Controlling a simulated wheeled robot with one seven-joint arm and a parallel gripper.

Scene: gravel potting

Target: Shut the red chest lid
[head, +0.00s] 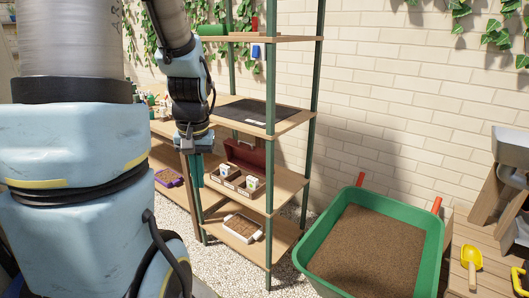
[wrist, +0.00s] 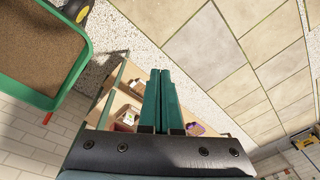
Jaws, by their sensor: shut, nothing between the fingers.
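The red chest (head: 228,186) sits on a middle shelf of the green-posted rack. Its dark red lid (head: 247,156) stands raised at the back, so the chest is open. Small white-labelled items show in its front part. My gripper (head: 197,183) points down just left of the chest, in front of the rack's left side, apart from the lid. Its teal fingers are together and empty; they also show closed in the wrist view (wrist: 159,75). In the wrist view the fingers partly cover the shelves, and the chest is too small to make out surely.
The rack's green posts (head: 272,130) and upper shelf board (head: 275,121) frame the chest. A tray (head: 259,237) lies on the shelf below. A purple tray (head: 160,178) is at left. A green barrow of soil (head: 308,252) stands at right.

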